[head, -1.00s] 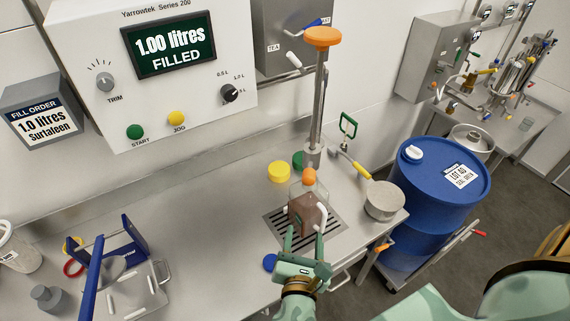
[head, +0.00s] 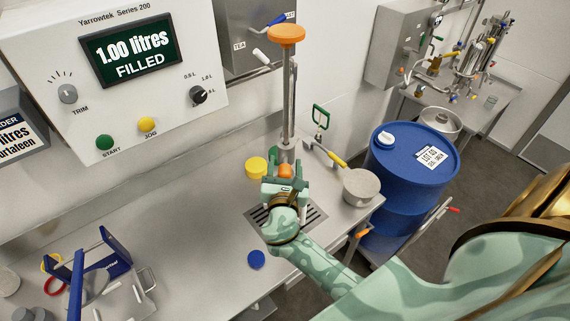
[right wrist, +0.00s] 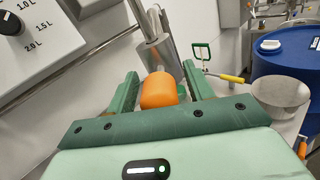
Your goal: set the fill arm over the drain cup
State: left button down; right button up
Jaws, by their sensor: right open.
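The upright steel fill tube (head: 289,100) with an orange knob (head: 286,35) on top stands behind the drain grate (head: 313,216). A steel rod with a yellow grip (head: 337,158) reaches from near its foot toward the grey round cup (head: 362,187) at the counter's right end. Which part is the fill arm I cannot tell for sure. My right gripper (right wrist: 160,85) is open, its fingers either side of an orange cap (right wrist: 158,92) just below the steel nozzle (right wrist: 160,58). The bottle under the cap is hidden by my gripper. My left gripper is not in view.
A control box reading "1.00 litres FILLED" (head: 128,48) hangs above the counter. A yellow lid (head: 256,168) and a blue disc (head: 256,259) lie near the grate. A blue drum (head: 410,175) stands right of the counter. Bare counter (head: 185,215) lies left of the grate.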

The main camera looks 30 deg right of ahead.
jog(key=shift+w+d, duration=0.15)
jog(key=shift+w, duration=0.1)
